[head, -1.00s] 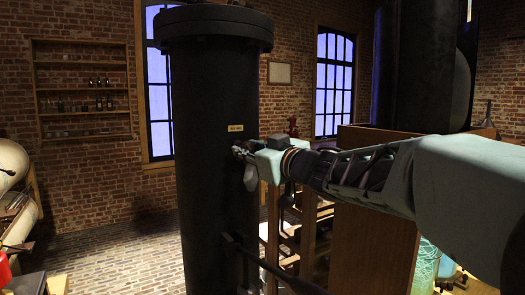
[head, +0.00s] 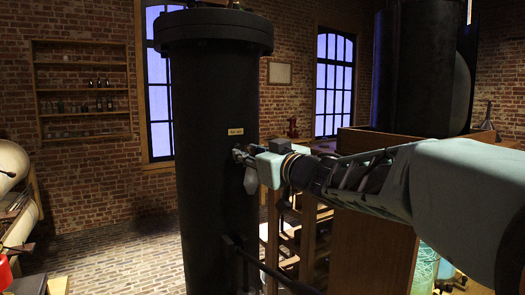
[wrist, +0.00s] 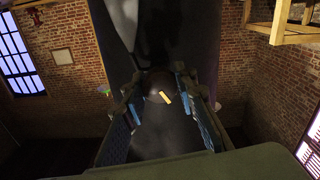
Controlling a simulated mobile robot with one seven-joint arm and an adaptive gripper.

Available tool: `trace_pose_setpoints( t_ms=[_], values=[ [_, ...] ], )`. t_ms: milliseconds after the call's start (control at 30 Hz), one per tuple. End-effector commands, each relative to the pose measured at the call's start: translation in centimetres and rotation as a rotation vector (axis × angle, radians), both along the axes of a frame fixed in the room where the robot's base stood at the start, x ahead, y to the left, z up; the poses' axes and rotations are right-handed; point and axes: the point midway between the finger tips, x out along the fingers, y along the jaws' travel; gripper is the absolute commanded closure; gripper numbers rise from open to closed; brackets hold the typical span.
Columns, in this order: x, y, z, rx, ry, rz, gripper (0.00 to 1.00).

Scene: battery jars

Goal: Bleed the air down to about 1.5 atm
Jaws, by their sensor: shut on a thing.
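A tall black iron tank (head: 212,95) with a flanged top stands left of centre in the head view. My gripper (head: 242,156) is at the tank's side just below the plate. In the wrist view its two fingers (wrist: 158,100) come in from both sides around a dark round valve knob (wrist: 158,81). The gripper is shut on this knob, which is mostly hidden by the fingers in the head view. I see no gauge reading.
A dark pipe (head: 270,272) runs low in front of the tank. A wooden cabinet (head: 372,235) stands under my arm at right, with a large dark cylinder (head: 420,75) behind. Open brick floor (head: 115,255) lies left of the tank.

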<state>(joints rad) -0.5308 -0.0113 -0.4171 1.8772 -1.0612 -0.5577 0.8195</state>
Motion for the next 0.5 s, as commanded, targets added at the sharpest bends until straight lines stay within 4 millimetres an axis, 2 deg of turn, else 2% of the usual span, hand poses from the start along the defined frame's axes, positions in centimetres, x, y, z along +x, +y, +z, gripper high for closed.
trace_pose_setpoints(
  t_ms=[33, 500],
  values=[
    [0.04, -0.06, 0.46, 0.033, 0.029, -0.002, 0.97],
    [0.03, -0.06, 0.36, 0.374, 0.259, -0.002, 0.97]
  ],
)
